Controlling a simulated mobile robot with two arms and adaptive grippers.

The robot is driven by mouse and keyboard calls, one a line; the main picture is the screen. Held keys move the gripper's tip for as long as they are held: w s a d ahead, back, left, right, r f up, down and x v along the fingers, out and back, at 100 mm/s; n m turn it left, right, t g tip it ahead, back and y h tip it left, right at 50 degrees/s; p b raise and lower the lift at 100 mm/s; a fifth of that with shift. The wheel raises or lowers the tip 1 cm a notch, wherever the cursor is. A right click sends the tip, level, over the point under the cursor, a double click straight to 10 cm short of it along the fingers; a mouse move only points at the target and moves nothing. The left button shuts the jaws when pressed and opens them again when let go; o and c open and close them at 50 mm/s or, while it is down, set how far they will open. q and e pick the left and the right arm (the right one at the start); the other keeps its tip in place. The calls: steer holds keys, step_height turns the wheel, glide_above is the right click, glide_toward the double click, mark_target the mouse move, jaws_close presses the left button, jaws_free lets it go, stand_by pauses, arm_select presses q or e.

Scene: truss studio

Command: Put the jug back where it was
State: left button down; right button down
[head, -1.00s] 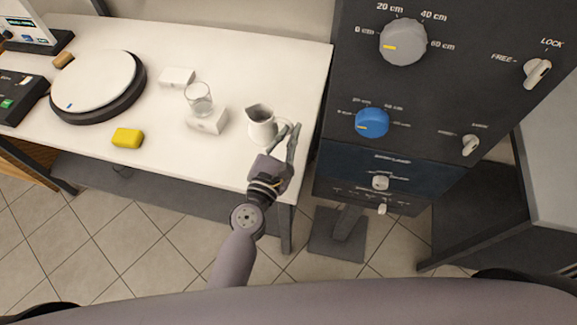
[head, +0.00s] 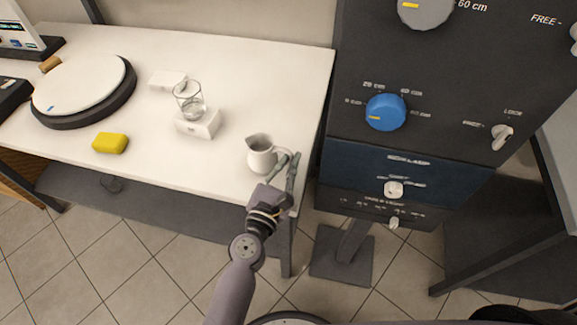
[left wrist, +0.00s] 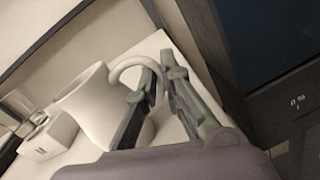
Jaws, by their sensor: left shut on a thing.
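The white jug (head: 261,157) is near the right front corner of the white table, roughly upright. My left gripper (head: 286,164) is at its right side, shut on the handle. In the left wrist view the jug (left wrist: 86,108) is left of the fingers, and its curved handle runs between the fingers of the gripper (left wrist: 160,72). I cannot tell whether the jug's base touches the table. My right gripper is not in view.
Left of the jug, a clear glass (head: 188,101) stands at a white box (head: 199,124), with another white box (head: 168,80) behind. A yellow block (head: 110,143) and a round turntable (head: 84,88) are further left. A dark knobbed panel (head: 420,150) stands right of the table (head: 235,70).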

arm_select(q)
steer(key=shift+r, duration=0.2)
steer(key=shift+f, duration=0.2)
steer(key=c, duration=1.7)
jaws_free()
steer(key=shift+s+r, duration=0.1)
steer(key=shift+r, duration=0.1)
steer(key=b+v, duration=0.3)
steer(key=v, duration=0.9)
steer(key=shift+a, duration=0.1)
